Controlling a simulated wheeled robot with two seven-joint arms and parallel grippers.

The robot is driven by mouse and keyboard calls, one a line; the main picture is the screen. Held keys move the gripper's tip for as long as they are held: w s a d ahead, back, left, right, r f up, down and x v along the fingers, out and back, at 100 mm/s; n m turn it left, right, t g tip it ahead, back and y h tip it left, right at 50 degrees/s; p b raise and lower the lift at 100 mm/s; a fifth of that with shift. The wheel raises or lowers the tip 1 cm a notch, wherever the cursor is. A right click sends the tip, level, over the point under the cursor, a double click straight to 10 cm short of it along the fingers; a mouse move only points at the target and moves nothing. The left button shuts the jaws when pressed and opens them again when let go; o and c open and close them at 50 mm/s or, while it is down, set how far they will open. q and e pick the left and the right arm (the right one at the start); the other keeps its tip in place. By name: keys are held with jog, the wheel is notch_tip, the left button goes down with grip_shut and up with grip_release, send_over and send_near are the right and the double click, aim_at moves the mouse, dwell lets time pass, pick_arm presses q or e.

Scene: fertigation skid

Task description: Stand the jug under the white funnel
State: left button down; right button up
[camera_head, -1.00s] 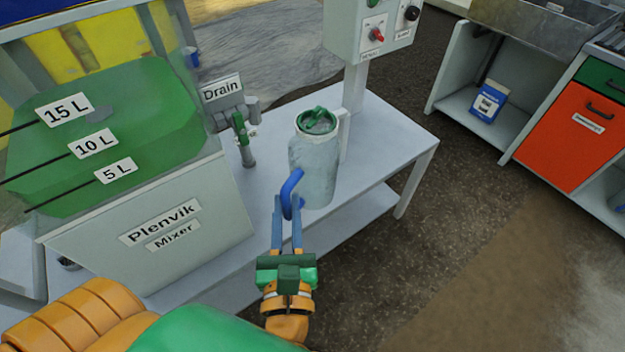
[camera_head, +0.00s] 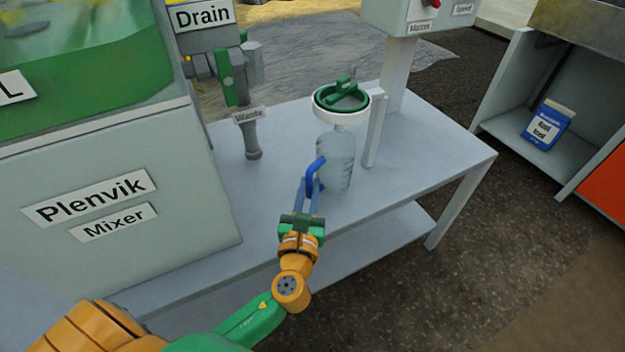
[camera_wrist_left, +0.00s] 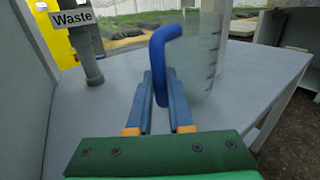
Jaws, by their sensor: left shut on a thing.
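The clear jug (camera_head: 338,165) with a blue handle (camera_head: 315,176) looks upright at the front part of the grey bench. My left gripper (camera_head: 309,190) is shut on the handle; the handle and the jug's marked side also show in the left wrist view (camera_wrist_left: 205,60). The white funnel (camera_head: 342,118) is held on a post, with a green ring and grip in its top. In the head view the jug appears just below the funnel's spout. I cannot tell whether it is centred under it or whether its base touches the bench. My right gripper is not in view.
The Plenvik mixer tank (camera_head: 110,215) stands at the left. A grey waste pipe (camera_head: 250,135) stands between it and the jug. The funnel's white post (camera_head: 375,130) is close right of the jug. The bench top (camera_head: 425,150) is clear to the right.

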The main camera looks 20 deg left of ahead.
pick_arm(q)
jog(key=x, duration=0.2)
jog(key=shift+w+a, duration=0.15)
jog(key=shift+w, duration=0.2)
jog(key=shift+w+a+f+b, duration=0.15)
jog(key=shift+w+f+b, duration=0.45)
jog(key=shift+f+b, duration=0.35)
jog(key=shift+r, duration=0.2)
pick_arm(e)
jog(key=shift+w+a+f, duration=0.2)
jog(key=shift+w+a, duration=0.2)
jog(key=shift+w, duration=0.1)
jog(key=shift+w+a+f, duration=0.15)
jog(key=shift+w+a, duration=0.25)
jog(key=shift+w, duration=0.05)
pick_arm(q)
jog(key=shift+f, duration=0.15)
jog(key=c, duration=0.8)
grip_release()
jog(key=shift+s, duration=0.1)
